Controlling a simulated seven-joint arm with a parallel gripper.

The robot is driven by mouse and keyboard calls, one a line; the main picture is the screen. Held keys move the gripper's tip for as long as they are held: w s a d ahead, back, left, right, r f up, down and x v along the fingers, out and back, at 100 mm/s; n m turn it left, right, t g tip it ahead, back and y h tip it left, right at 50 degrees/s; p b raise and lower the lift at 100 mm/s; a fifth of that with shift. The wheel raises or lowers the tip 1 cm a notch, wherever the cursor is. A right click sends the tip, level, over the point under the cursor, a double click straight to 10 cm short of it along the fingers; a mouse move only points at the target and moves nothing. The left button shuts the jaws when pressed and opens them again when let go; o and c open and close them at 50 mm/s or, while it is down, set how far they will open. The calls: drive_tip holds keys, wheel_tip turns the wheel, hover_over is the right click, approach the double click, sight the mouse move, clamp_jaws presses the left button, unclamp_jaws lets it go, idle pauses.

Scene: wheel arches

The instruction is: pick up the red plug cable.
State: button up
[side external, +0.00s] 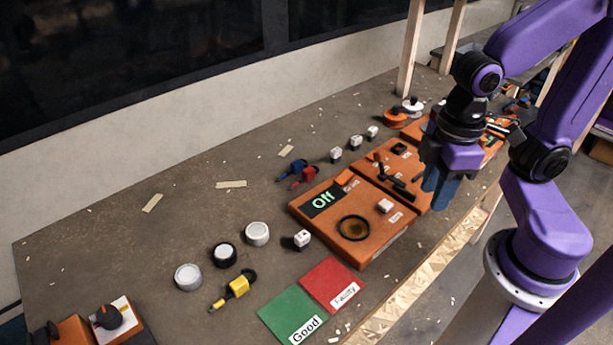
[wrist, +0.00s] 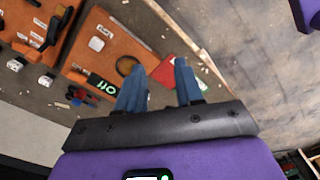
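The red plug cable (side external: 304,178) lies on the grey-brown table beside the orange panel with the "Off" display. A blue plug cable (side external: 291,169) lies right next to it, on its far left side. In the wrist view the red plug cable (wrist: 84,96) is small, left of my fingers, close to the blue one. My gripper (side external: 439,188) has blue fingers and hangs over the right part of the orange panels, well to the right of the red plug cable. In the wrist view the fingers (wrist: 159,68) are apart with nothing held between them.
The orange panel (side external: 300,213) bears a round ring and a white block. Several small white blocks (side external: 356,142) stand behind the cables. The table's back left is mostly clear.

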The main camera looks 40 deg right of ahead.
drive_tip(key=w+a+m, duration=0.4)
drive_tip(key=w+m, duration=0.4)
drive_tip(key=w, duration=0.2)
drive_tip(key=m, duration=2.1)
hover_over(308, 170)
wheel_tip(308, 170, down, 4)
wheel_tip(308, 170, down, 17)
drive_tip(key=shift+f, duration=0.15)
drive_tip(key=shift+c, duration=0.3)
clamp_jaws()
